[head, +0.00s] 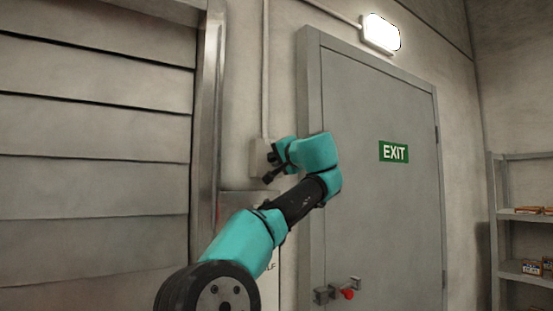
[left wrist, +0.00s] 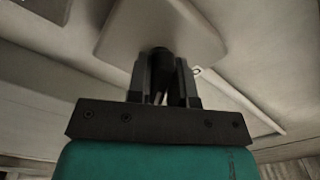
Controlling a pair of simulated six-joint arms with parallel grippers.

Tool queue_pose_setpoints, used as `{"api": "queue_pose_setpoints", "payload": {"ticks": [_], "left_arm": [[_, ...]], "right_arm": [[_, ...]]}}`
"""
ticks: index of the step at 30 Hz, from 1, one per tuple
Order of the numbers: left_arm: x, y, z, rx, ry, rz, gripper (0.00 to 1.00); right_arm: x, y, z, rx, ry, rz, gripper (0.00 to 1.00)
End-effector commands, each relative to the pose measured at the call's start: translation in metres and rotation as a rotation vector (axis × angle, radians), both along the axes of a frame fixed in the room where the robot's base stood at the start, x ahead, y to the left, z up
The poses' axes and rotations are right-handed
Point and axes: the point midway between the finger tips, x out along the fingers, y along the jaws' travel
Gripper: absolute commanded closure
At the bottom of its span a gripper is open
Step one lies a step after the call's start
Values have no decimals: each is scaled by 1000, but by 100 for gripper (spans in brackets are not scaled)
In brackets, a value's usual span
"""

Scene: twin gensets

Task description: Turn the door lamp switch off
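The door lamp (head: 380,33) is lit, on the wall above the grey door. The switch box (head: 258,158) is a pale box on the wall left of the door frame, at the foot of a conduit. Its pale plate (left wrist: 160,28) fills the top of the left wrist view, with a dark knob (left wrist: 160,65) standing out from it. My left gripper (head: 270,168) is at the box, its two dark fingers apart. In the left wrist view its fingers (left wrist: 163,85) stand on either side of the knob; contact cannot be told. My right gripper is not in view.
A slatted shutter (head: 95,160) fills the left. Shelves (head: 525,215) with small boxes stand at the far right.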

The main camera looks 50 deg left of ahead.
Motion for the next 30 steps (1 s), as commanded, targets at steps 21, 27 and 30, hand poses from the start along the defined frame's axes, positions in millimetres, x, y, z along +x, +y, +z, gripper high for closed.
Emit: {"api": "queue_pose_setpoints", "payload": {"ticks": [21, 27, 30], "left_arm": [[0, 0, 0, -11, -60, 0, 100], [0, 0, 0, -30, -165, 0, 100], [0, 0, 0, -43, -239, 0, 100]], "right_arm": [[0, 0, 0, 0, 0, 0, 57], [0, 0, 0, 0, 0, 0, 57], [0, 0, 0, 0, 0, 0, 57]]}}
